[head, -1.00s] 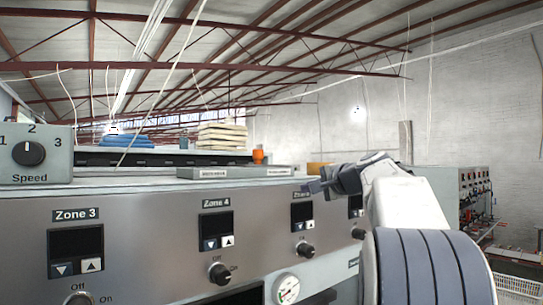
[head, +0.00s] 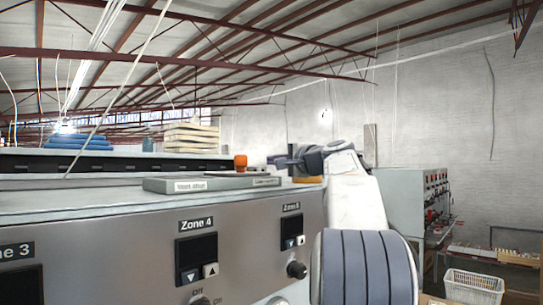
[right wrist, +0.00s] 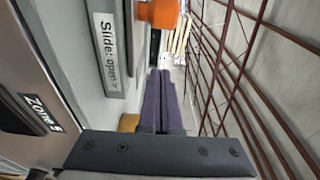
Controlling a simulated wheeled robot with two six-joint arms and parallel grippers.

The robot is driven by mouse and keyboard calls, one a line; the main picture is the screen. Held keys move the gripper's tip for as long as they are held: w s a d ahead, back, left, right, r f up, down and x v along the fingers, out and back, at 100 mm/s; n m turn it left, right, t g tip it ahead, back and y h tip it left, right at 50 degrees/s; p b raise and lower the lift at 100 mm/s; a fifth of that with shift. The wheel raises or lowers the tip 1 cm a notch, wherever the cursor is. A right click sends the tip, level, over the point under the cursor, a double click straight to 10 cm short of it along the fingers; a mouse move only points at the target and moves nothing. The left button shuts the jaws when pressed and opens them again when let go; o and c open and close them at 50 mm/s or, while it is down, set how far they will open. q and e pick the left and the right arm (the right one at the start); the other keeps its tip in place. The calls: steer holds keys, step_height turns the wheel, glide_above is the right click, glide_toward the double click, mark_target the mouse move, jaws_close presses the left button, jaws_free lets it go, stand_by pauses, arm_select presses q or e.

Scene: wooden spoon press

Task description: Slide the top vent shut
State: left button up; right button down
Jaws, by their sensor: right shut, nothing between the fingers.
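The top vent is a flat grey slide plate (head: 215,183) lying on top of the press, with labels on its front edge. One label in the right wrist view reads "Slide: open" on the vent (right wrist: 113,75). An orange knob (head: 240,162) stands up behind the plate's right part; it also shows at the top of the right wrist view (right wrist: 158,13). My right gripper (head: 274,160) is above the press top, to the right of the knob, shut and empty. Its closed fingers (right wrist: 166,98) appear apart from the knob in the right wrist view. My left gripper is out of view.
The press front (head: 150,250) carries zone displays and knobs below the top edge. A yellow-orange block (head: 308,180) sits near my right gripper. Blue and cream stacks (head: 190,137) stand at the back. A white basket (head: 473,287) is at the lower right.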

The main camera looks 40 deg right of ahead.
mark_target(237, 165)
steer(key=w+p, duration=0.1)
steer(key=w, duration=0.1)
steer(key=w+p, duration=0.1)
steer(key=w, duration=0.1)
steer(key=w+p, duration=0.1)
steer(key=w, duration=0.1)
steer(key=shift+d+r+p, duration=0.3)
steer(key=shift+d+r, duration=0.05)
steer(key=shift+d, duration=0.05)
steer(key=a, duration=0.3)
steer(key=shift+s+f, duration=0.25)
steer(key=shift+s, duration=0.05)
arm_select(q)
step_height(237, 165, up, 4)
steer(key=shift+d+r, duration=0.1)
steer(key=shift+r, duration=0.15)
arm_select(e)
steer(key=shift+s+a+f, duration=0.1)
steer(key=shift+a+f, duration=0.05)
steer(key=shift+a, duration=0.25)
